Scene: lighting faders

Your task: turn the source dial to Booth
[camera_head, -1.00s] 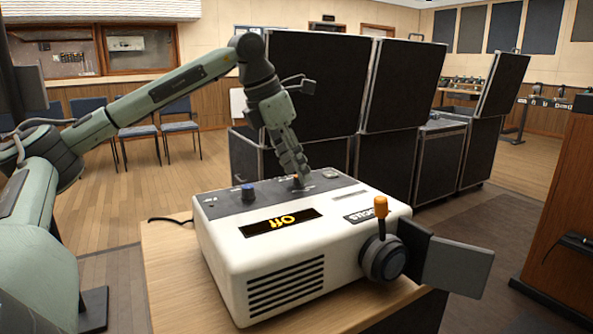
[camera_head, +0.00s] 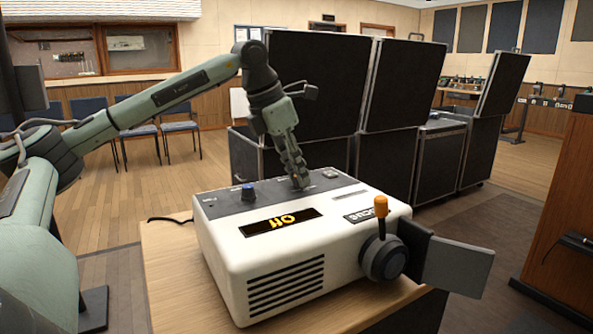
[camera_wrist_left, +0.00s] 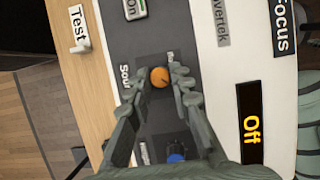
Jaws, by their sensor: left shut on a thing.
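The source dial (camera_wrist_left: 159,77) is a round orange knob with a dark pointer line, on the dark top strip of a white projector (camera_head: 235,225). A partly hidden label starting "Sou" is beside it in the left wrist view. Other lettering around the dial is mostly covered by the fingers, so I cannot read the setting. My left gripper (camera_wrist_left: 160,78) is shut on the dial, a fingertip on each side. In the head view the left gripper (camera_head: 300,182) reaches down to the strip and hides most of the dial.
A blue knob (camera_head: 248,192) is on the same strip, near my left fingers. The front display (camera_head: 281,222) reads "Off". An orange-tipped lever (camera_head: 381,206) stands on the lens, with a grey flap (camera_head: 458,267) beside it. The wooden table (camera_head: 165,265) has bare room at left.

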